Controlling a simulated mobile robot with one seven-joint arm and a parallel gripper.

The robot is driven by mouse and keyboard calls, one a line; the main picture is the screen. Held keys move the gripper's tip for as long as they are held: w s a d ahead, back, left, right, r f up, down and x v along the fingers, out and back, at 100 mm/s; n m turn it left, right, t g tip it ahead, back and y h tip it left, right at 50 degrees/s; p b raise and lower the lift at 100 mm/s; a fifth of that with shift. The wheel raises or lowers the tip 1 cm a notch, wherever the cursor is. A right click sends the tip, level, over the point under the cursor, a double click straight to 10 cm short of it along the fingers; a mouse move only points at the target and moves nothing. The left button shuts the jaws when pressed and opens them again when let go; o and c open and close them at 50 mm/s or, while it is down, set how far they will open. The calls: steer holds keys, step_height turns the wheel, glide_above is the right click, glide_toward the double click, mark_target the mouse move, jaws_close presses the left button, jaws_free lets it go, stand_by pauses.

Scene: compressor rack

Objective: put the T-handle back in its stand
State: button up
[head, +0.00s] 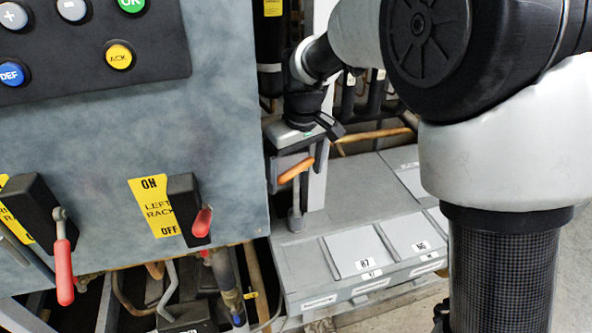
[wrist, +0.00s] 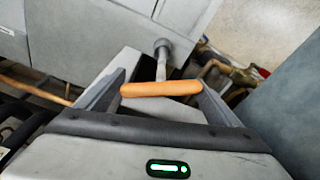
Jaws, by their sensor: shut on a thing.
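The T-handle has an orange crossbar (head: 296,170) and a grey shaft pointing down. My gripper (head: 290,175) is shut on the crossbar, above the grey cabinet top near the panel's right edge. In the wrist view the crossbar (wrist: 160,89) lies across between the two fingers of my gripper (wrist: 162,92), and the shaft runs away from it to a round grey end (wrist: 163,46). In the head view the shaft's lower end shows close over the cabinet top; I cannot tell whether it touches. I cannot clearly make out a separate stand.
The grey cabinet (head: 318,252) has several labelled lids on top. The blue-grey control panel (head: 110,130) with buttons and red-handled levers (head: 202,221) stands close at the left. Copper pipes (head: 375,135) run behind. A light post (head: 318,190) rises beside my gripper.

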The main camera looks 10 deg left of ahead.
steer(key=shift+f+b, duration=0.6)
steer(key=shift+f, duration=0.7)
steer(key=o, duration=1.9)
steer(key=shift+c, duration=0.2)
steer(key=shift+r, duration=0.1)
step_height(320, 180, up, 17)
steer(key=s+d, duration=0.1)
steer(key=s, duration=0.1)
steer(key=shift+d, duration=0.3)
